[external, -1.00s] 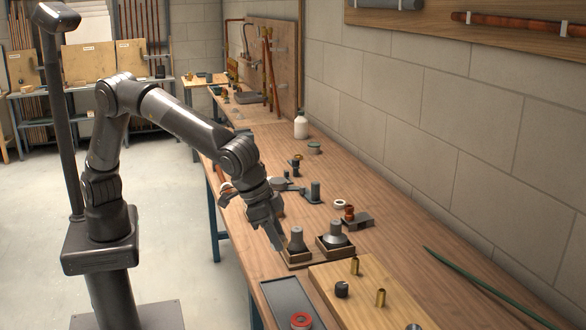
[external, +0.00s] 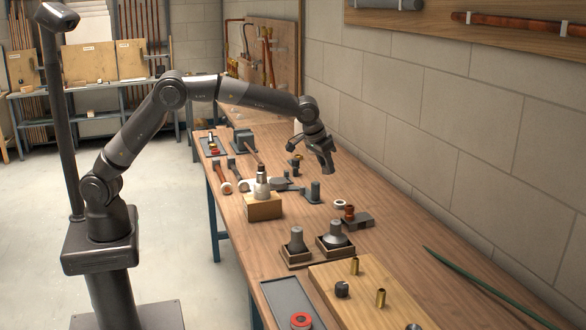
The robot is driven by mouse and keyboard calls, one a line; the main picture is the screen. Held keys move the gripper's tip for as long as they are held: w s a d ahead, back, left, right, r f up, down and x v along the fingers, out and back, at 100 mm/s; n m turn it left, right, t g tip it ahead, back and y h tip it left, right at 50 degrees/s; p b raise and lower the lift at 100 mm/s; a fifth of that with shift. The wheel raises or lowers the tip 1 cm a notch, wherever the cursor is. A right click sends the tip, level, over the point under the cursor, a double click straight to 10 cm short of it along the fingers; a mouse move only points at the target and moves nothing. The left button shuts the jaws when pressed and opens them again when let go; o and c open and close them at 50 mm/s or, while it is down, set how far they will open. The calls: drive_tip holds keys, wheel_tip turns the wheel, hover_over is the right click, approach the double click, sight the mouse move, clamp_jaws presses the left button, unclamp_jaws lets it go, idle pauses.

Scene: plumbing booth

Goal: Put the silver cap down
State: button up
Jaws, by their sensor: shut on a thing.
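My gripper (external: 325,163) hangs above the bench, fingers pointing down, near its wall side and apart from the bench top. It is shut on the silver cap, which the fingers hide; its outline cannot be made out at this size.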

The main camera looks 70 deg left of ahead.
drive_tip(key=w+a, duration=0.1)
drive_tip(key=a, duration=0.4)
approach(332, 195)
drive_tip(key=shift+w+a+f+n, duration=0.15)
drive_tip(key=shift+w+f+n, duration=0.15)
drive_tip(key=shift+w+f, duration=0.7)
drive_tip(key=shift+f, duration=1.75)
drive_tip(key=shift+f, duration=0.15)
drive_tip(key=o, duration=1)
